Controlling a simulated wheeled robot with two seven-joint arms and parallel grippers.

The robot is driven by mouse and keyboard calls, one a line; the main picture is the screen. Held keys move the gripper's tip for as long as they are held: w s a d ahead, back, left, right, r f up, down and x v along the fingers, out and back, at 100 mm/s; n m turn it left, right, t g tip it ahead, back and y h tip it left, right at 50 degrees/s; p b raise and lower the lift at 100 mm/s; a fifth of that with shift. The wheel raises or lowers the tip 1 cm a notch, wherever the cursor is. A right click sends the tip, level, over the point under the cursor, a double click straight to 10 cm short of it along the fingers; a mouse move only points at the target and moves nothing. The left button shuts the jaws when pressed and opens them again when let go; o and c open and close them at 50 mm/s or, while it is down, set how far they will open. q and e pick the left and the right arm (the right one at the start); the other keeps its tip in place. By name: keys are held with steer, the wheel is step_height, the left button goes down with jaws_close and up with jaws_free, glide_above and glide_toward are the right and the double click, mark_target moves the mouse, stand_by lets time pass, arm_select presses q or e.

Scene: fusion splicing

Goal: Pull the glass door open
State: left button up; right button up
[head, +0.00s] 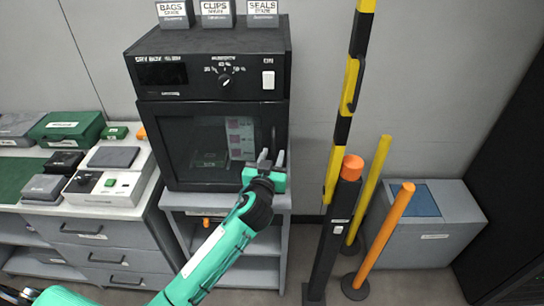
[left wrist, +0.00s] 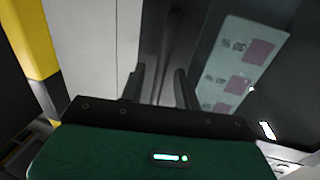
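The glass door (head: 191,150) is the dark front of the black cabinet and looks shut. Its dark upright handle (head: 273,138) is at the door's right edge. My left gripper (head: 271,157) is at the handle's lower end, with its two fingers apart. In the left wrist view the fingers (left wrist: 160,88) stand on either side of the dark handle bar (left wrist: 168,40), with gaps showing. I cannot tell whether either finger touches it. My right gripper is in neither view.
Above the door are a dial (head: 225,80) and a white switch (head: 268,80). A striped barrier pole (head: 345,110) stands close to the right, with a yellow post (head: 370,185) and an orange post (head: 385,235). A counter with boxes (head: 110,165) is at left.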

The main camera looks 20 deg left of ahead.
arm_select(q)
jaws_close()
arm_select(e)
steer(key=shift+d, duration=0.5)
arm_select(q)
steer(key=shift+s, duration=0.15)
